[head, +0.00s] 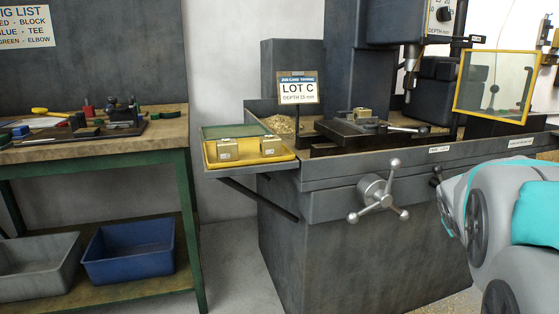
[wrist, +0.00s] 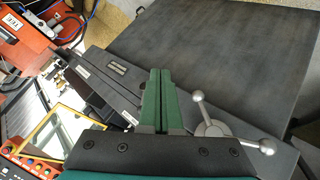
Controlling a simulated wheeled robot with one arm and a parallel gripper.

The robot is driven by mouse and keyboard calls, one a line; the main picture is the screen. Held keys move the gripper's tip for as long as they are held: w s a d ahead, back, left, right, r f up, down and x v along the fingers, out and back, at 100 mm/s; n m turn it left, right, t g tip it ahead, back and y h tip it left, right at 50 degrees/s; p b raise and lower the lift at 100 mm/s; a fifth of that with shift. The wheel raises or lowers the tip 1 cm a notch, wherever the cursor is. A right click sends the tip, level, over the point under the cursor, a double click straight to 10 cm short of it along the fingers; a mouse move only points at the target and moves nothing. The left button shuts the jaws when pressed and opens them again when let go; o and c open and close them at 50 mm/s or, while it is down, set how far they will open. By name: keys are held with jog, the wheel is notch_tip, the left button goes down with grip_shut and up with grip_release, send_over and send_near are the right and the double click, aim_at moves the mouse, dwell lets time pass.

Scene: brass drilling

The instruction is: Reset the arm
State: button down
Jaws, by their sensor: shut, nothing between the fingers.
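My gripper (wrist: 158,78) shows in the wrist view with its two green fingers together and nothing between them. It is over the drill machine's front edge, beside the three-armed handle (wrist: 215,129). In the head view my arm enters from the right, and the gripper itself is out of frame. The same handle (head: 378,198) is on the front of the drill machine (head: 350,255). A brass block (head: 362,114) sits in the vise (head: 350,131) under the drill (head: 411,60).
A yellow-framed guard (head: 495,85) stands at the right. A bench (head: 95,148) with tools is at the left, with a grey bin (head: 38,267) and a blue bin (head: 130,252) below.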

jog(key=s+a+f+g+y, duration=0.2)
jog(key=s+a+f, duration=0.3)
jog(key=s+a, duration=0.3)
jog(key=s+a+f+g+y, duration=0.2)
jog(key=s+a+f+g, duration=0.2)
jog(key=s, duration=0.9)
jog(key=s+a+f+g+y, duration=0.2)
jog(key=s+a+f+g, duration=0.2)
jog(key=s+a+f, duration=0.3)
jog(key=s+a, duration=0.4)
jog(key=a, duration=0.1)
jog(key=shift+a+f+m+y, duration=0.2)
jog(key=shift+a+m+y, duration=0.1)
jog(key=shift+a+m, duration=0.1)
jog(key=shift+w, duration=0.1)
